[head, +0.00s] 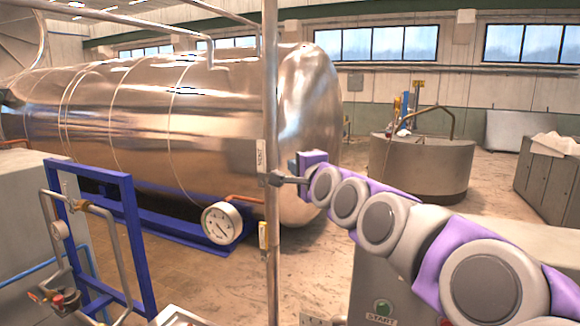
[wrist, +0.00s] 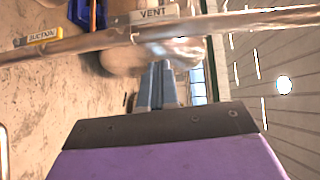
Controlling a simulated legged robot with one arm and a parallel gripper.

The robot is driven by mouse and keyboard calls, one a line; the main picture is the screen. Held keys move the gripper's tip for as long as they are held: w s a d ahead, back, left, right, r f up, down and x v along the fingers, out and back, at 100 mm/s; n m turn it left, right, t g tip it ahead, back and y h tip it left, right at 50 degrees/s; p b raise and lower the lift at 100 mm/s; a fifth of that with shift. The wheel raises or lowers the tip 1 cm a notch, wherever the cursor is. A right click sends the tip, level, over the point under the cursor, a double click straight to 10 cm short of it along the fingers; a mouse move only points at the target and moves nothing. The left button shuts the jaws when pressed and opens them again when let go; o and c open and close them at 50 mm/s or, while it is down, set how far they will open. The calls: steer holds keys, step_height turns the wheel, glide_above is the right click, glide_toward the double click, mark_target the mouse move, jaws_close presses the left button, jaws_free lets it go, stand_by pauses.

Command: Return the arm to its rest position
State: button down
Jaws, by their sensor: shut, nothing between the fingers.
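My arm (head: 390,222), purple and grey, reaches from the lower right toward a vertical metal pipe (head: 270,100). My gripper (head: 287,180) is at the pipe, just below the white VENT label (head: 261,155). In the wrist view my gripper's grey fingers (wrist: 157,80) are together, with nothing seen between them. They point at the pipe (wrist: 90,42) near the VENT label (wrist: 153,13), where a blurred metal part (wrist: 172,50) lies beyond the fingertips. I cannot tell whether the fingers touch it.
A large shiny tank (head: 130,110) stands behind the pipe. A pressure gauge (head: 222,223) and a blue frame (head: 130,235) are at left. A yellow SUCTION label (wrist: 43,36) is on the pipe. A grey cabinet with a green START button (head: 382,307) is below my arm. A round vat (head: 425,170) stands behind.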

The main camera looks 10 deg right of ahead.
steer(key=s+a+f+n+g+b, duration=0.4)
steer(key=s+f, duration=0.4)
steer(key=f, duration=0.4)
steer(key=s+a+f+n+g+b, duration=0.15)
steer(key=s+f+n+g, duration=0.3)
steer(key=s+f, duration=0.6)
steer(key=s+d+f+n+g+h+b, duration=0.1)
steer(key=s+d+f+n+g, duration=0.1)
steer(key=s+f, duration=0.6)
steer(key=s+d+f+n+g+h+b, duration=0.1)
steer(key=s+d+f+n+g+b, duration=0.1)
steer(key=s+f+g, duration=0.3)
steer(key=s+d+f+n+g+h+b, duration=0.1)
steer(key=s+d+f+n+g+b, duration=0.1)
steer(key=s+f, duration=0.9)
steer(key=s+n+g, duration=0.1)
steer(key=s, duration=0.4)
steer(key=shift+s+d, duration=0.25)
steer(key=shift+s, duration=0.15)
steer(key=shift+s+d+g, duration=0.1)
steer(key=shift+g, duration=0.15)
